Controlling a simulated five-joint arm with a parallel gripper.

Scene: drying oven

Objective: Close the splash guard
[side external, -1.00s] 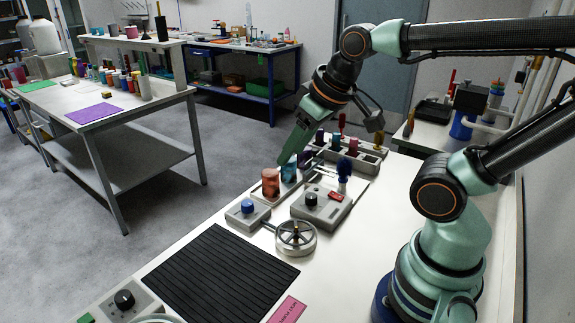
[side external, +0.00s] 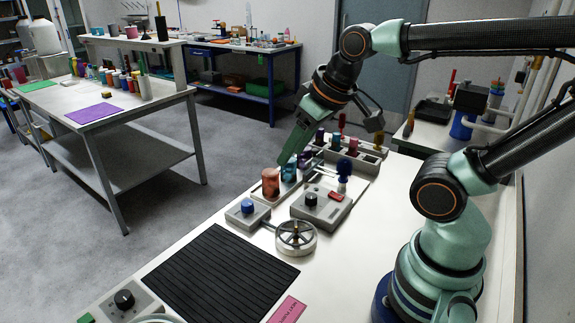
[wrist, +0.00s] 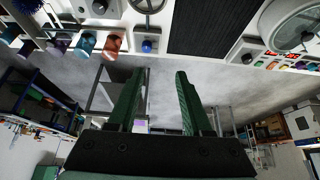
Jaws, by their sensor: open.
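I cannot make out a splash guard for certain in either view. A round, clear-topped part with a pale rim (wrist: 293,26) shows at the upper right of the wrist view; only a sliver of a round rim (side external: 157,319) shows at the bottom edge of the side view. I cannot tell whether it is the guard. My gripper (wrist: 161,73) is open and empty, its two green fingers apart. In the side view my gripper (side external: 284,160) points down by the red and teal cylinders, apart from the round part.
A red cylinder (side external: 270,183), a blue-knobbed box (side external: 247,212), a black-knobbed box (side external: 321,205) and a spoked handwheel (side external: 296,238) stand on the bench. A black ribbed mat (side external: 219,273) lies between these and another knob box (side external: 124,303). Open floor lies left of the bench.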

